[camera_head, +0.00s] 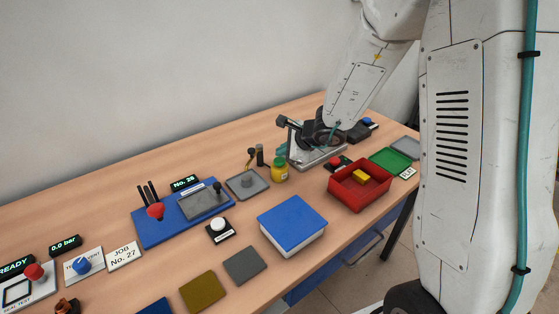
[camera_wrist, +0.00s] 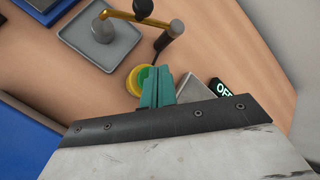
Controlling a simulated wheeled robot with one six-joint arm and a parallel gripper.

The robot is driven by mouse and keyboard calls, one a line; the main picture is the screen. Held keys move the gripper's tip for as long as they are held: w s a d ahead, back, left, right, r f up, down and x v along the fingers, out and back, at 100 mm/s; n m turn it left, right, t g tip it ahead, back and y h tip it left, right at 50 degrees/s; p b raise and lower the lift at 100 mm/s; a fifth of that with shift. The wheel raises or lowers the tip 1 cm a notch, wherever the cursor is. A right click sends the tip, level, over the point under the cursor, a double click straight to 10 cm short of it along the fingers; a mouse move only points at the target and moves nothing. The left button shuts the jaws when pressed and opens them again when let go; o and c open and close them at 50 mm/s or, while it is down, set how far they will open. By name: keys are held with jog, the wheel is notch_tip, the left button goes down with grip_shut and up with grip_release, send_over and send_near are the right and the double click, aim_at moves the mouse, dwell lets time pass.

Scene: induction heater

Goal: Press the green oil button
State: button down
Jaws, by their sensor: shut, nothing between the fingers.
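The green button sits in a round yellow housing (camera_head: 279,174), which stands on the table just left of my arm's end. In the wrist view the yellow housing (camera_wrist: 132,82) shows as a ring with the green button (camera_wrist: 144,74) inside it. My gripper (camera_wrist: 158,77) is shut and empty, its teal fingers overlapping the right part of the button and housing. In the head view the teal fingers (camera_head: 282,154) are just above and behind the yellow housing. I cannot tell whether the fingertips touch the button.
A grey tray (camera_wrist: 72,32) with a brass spout and a dark post stands beside the button. An OFF display (camera_wrist: 221,91) is right of the fingers. In the head view, a red bin (camera_head: 341,190) and a blue-lidded box (camera_head: 291,218) stand in front.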

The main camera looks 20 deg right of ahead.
aim_at(283, 162)
jog(key=shift+f, duration=0.4)
jog(key=shift+f, duration=0.5)
dwell(0.9)
jog(key=shift+r, duration=0.9)
jog(key=shift+r, duration=0.1)
jog(key=shift+r, duration=2.45)
dwell(0.5)
